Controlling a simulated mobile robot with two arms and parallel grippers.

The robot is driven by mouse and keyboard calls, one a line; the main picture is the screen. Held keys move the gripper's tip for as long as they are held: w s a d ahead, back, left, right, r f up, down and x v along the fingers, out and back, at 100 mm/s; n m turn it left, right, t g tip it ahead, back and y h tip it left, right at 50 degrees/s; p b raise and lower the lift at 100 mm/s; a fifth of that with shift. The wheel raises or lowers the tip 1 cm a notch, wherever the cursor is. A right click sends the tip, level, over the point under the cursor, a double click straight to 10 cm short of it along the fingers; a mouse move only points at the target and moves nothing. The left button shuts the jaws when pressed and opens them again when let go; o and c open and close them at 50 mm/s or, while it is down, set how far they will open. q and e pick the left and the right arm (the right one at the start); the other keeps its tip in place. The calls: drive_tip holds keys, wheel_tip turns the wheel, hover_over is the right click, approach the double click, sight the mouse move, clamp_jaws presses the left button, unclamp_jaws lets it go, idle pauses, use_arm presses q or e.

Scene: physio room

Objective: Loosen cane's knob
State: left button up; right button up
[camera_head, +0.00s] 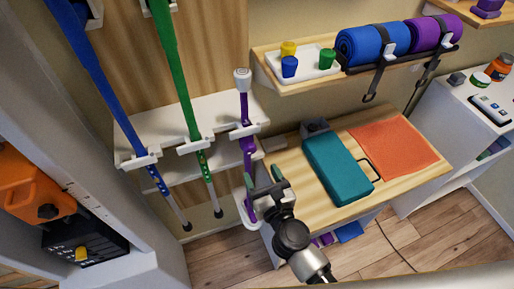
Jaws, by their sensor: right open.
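A purple cane (245,109) with a pale grey top stands upright in a white rack (214,109) on the wall. A blue cane (101,79) and a green cane (178,77) lean in the same rack to its left. My right gripper (264,178) is open, its two fingers apart, in front of the purple cane's lower shaft. It overlaps part of that shaft in the picture; I cannot tell whether it touches it. No knob can be made out clearly on the purple cane. My left gripper is not in view.
Right of the gripper, a wooden table (303,210) holds a teal case (337,168) and an orange cloth (394,149). Above it, a shelf (290,86) carries colored cups on a tray and rolled mats (372,42). An orange container (32,187) is at the left. Wooden floor shows at lower right.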

sight(252, 153)
drive_tip(key=x, duration=0.6)
drive_tip(key=shift+w+d, duration=0.1)
drive_tip(key=shift+w, duration=0.2)
drive_tip(key=shift+x, duration=0.8)
drive_tip(key=shift+f, duration=0.15)
drive_tip(key=shift+c, duration=0.2)
drive_tip(key=c, duration=0.9)
drive_tip(key=shift+n+p, duration=0.5)
drive_tip(key=shift+n, duration=0.3)
drive_tip(key=o, duration=0.9)
drive_tip(key=shift+o, duration=0.2)
drive_tip(key=b+v, duration=0.1)
drive_tip(key=v, duration=1)
drive_tip(key=shift+c, duration=0.2)
